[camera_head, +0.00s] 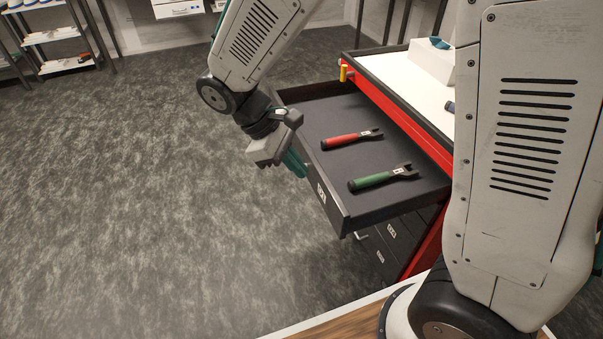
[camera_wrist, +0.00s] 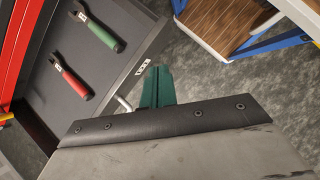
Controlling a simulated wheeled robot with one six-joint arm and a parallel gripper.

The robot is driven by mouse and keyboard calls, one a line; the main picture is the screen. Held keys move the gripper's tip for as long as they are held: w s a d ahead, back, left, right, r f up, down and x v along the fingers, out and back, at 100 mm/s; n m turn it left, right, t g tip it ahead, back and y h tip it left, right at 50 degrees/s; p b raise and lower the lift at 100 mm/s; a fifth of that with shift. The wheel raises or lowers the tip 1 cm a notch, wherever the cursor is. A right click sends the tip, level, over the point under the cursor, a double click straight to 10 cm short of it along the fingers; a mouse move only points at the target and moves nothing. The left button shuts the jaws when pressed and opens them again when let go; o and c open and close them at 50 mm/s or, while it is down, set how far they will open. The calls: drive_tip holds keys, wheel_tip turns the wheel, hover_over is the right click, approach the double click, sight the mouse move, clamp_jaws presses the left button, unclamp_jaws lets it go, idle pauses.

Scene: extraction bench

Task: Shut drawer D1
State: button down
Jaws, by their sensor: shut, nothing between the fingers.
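The top drawer (camera_head: 315,115), taken as D1, is pulled far out of the red cabinet (camera_head: 400,112). Its front carries a small white label (camera_head: 321,193), too small to read surely. A red-handled tool (camera_head: 350,139) and a green-handled tool (camera_head: 380,178) lie inside. In the wrist view the drawer floor (camera_wrist: 78,62) and label (camera_wrist: 142,67) show too. My gripper (camera_head: 297,164) is shut and empty, its teal fingers (camera_wrist: 157,88) at the outer side of the drawer front. I cannot tell whether they touch it.
Lower drawers (camera_head: 390,232) beneath look closed. A yellow-topped item (camera_head: 343,73) is at the cabinet's edge. A white worktop (camera_head: 400,75) holds a pale block (camera_head: 430,62). Open grey floor (camera_head: 150,200) lies left. A wooden-topped unit (camera_wrist: 222,22) shows in the wrist view.

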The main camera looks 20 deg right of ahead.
drive_tip(key=w+a+f+n+t+h, duration=0.2)
drive_tip(key=w+a+f+n+h, duration=0.1)
drive_tip(key=w+a+f+n, duration=0.45)
approach(311, 179)
wheel_tip(311, 179, down, 4)
drive_tip(key=s+d, duration=0.1)
drive_tip(key=d, duration=0.1)
drive_tip(key=shift+d+r+n+t, duration=0.1)
drive_tip(key=shift+d+n+t, duration=0.25)
drive_tip(key=shift+d, duration=0.6)
